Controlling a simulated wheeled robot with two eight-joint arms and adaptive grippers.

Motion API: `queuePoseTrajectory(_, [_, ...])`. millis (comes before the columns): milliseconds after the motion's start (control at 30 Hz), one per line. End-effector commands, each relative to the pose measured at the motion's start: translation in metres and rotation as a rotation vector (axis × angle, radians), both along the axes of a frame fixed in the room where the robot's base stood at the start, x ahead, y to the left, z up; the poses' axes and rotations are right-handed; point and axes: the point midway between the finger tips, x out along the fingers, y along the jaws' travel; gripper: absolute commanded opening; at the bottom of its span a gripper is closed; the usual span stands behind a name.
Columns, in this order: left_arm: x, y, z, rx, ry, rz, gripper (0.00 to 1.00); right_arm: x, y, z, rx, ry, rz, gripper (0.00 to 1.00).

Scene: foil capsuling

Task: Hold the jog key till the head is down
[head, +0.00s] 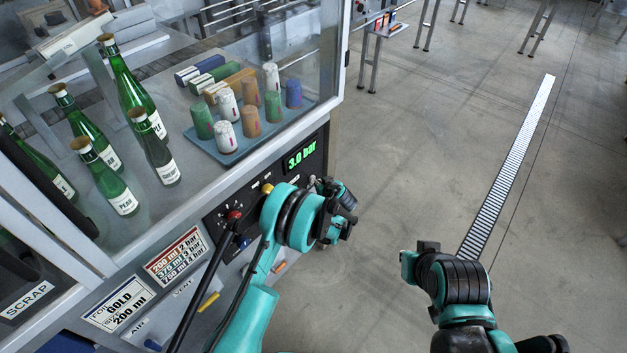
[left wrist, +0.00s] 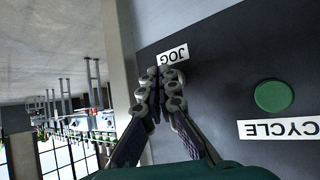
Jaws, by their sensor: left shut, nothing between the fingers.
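The JOG label (left wrist: 174,55) is on the dark control panel (left wrist: 225,60) in the left wrist view. My left gripper (left wrist: 158,76) is shut and empty, its fingertips at the lower left edge of that label. The jog key itself does not show; the fingers may cover it. I cannot tell whether the fingertips touch the panel. In the head view my left gripper (head: 343,207) is at the right end of the panel, below the green 3.0 bar display (head: 301,154). My right arm (head: 458,282) is over the floor; its fingers cannot be made out. I cannot make out the machine's head.
A green button (left wrist: 273,96) sits beside the CYCLE label (left wrist: 285,129). Green bottles (head: 133,90) and a blue tray (head: 208,146) of capsules stand behind glass.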

Motion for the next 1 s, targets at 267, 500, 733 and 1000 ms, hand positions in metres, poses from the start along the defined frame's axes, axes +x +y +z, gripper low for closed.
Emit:
queuePoseTrajectory(267, [0.0002,0.0,0.0,0.0,0.0,0.0,0.0,0.0,0.0,0.0,0.0,0.0,0.0,0.0])
queuePoseTrajectory(500, [0.0013,0.0018,-0.0001,0.0,0.0,0.0,0.0,0.0,0.0,0.0,0.0,0.0,0.0,0.0])
queuePoseTrajectory(733, [0.0031,0.0041,0.0,-0.001,0.0,0.001,0.0,0.0,0.0,0.0,0.0,0.0,0.0,0.0])
queuePoseTrajectory(1000, [0.005,0.0068,0.0,-0.001,0.0,0.001,0.0,0.0,0.0,0.0,0.0,0.0,0.0,0.0])
